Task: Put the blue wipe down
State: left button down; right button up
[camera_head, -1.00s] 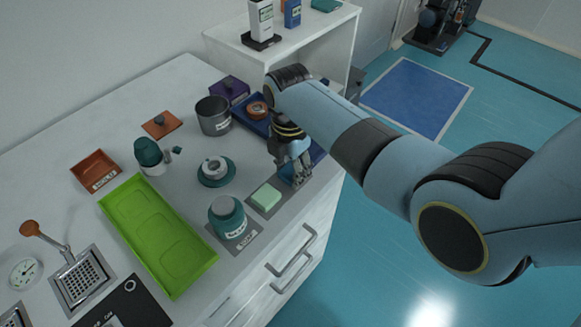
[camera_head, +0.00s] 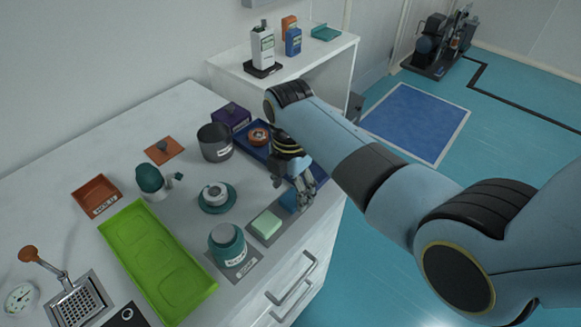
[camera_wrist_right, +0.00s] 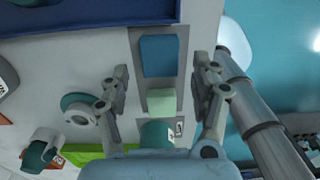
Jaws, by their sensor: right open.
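The blue wipe (camera_wrist_right: 158,56) lies flat on a grey strip on the table, between the finger lines in the wrist view. In the head view the blue wipe (camera_head: 289,200) is partly hidden by my right gripper (camera_head: 299,198). That gripper points down over it. Its fingers are spread apart, one on each side of the wipe in the wrist view, with nothing between them. My left gripper is not in view.
A blue tray (camera_head: 255,152) lies behind the gripper. A green tray (camera_head: 157,265) is to the left. The table's front edge is close on the right.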

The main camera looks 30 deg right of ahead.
aim_at(291, 198)
notch_tip(291, 198, up, 9)
jog(key=shift+r, duration=0.2)
dwell(0.5)
